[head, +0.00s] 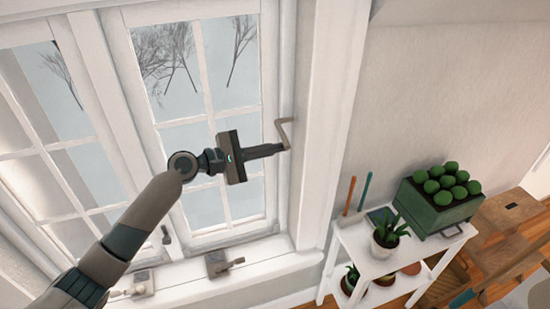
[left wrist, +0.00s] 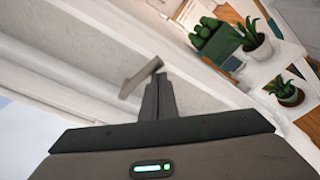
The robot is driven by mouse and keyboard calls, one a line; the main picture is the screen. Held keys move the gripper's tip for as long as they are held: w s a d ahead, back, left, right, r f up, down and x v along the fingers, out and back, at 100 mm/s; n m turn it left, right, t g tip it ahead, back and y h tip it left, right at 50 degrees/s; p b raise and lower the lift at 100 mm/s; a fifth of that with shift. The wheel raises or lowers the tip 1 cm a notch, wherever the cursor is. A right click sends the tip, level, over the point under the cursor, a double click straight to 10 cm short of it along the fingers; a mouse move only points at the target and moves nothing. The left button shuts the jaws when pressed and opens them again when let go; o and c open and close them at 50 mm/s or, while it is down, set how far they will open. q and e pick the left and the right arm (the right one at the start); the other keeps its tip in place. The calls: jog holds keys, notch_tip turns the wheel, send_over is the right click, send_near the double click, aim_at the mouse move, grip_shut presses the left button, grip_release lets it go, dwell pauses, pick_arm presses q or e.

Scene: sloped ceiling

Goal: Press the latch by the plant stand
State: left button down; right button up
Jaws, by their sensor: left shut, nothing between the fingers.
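The latch (head: 284,131), a small beige bent lever, is on the right side of the window frame, on the side toward the white plant stand (head: 335,242). It also shows in the left wrist view (left wrist: 140,77). My left gripper (head: 283,148) is shut and empty. Its fingertips are at the lower part of the latch and hide a bit of it. My right gripper is not in view.
A potted plant (head: 388,236) and a green crate (head: 432,208) of round green items stand on the plant stand. Two handled fittings, one grey (head: 220,263) and one pale (head: 141,286), are on the window sill. Wooden steps (head: 510,215) are at the right.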

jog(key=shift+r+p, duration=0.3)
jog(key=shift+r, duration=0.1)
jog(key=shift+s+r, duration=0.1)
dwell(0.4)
